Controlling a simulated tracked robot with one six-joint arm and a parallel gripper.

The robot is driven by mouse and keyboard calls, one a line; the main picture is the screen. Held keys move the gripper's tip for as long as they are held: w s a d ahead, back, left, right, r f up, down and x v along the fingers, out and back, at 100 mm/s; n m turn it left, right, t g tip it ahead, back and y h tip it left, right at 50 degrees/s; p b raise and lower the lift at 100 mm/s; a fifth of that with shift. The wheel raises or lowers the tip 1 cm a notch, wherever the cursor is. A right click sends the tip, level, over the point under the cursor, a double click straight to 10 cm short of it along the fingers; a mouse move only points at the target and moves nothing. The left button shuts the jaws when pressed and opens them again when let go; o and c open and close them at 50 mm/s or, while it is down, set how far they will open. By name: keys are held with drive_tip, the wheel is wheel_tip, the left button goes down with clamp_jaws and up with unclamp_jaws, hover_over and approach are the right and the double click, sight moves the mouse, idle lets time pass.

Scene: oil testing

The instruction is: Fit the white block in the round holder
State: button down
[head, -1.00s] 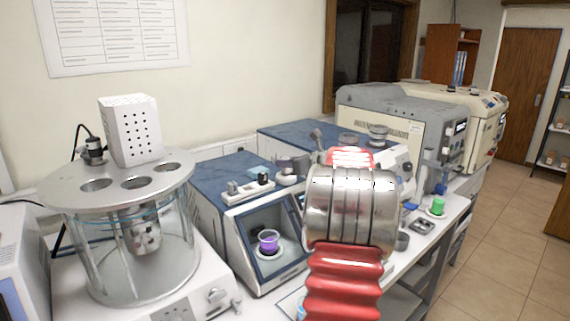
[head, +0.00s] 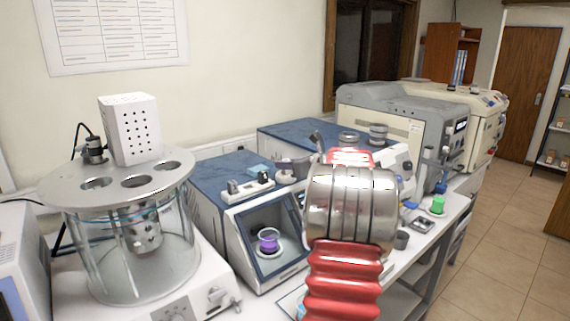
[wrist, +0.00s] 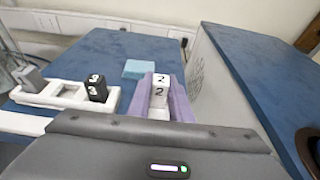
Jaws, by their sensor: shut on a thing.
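My gripper (wrist: 162,98) is shut on the white block (wrist: 160,80), which is marked with 2 on its top and near face. The block sits between the two purple-grey fingers in the wrist view. In the head view my gripper (head: 294,167) is above the blue-topped machine, partly hidden by my own arm, and the white block cannot be made out. I cannot tell surely which thing is the round holder. Two grey round pieces (head: 348,138) stand on the machine tops behind, and a dark round rim (wrist: 311,148) shows at the right edge of the wrist view.
A white rack (wrist: 70,95) with a black block (wrist: 96,88) marked 3 and a grey block (wrist: 33,79) lies left of my gripper. A light blue pad (wrist: 138,68) lies behind. A purple cup (head: 268,241) sits inside the machine. The glass bath (head: 140,250) stands left.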

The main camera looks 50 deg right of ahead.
drive_tip(key=shift+f, duration=0.3)
drive_tip(key=shift+f, duration=0.4)
drive_tip(key=c, duration=1.5)
unclamp_jaws()
drive_tip(key=shift+c, duration=0.2)
drive_tip(key=v, duration=1.3)
drive_tip(key=shift+s, duration=0.4)
drive_tip(key=shift+w+a+r, duration=0.1)
drive_tip(key=shift+a+r, duration=0.05)
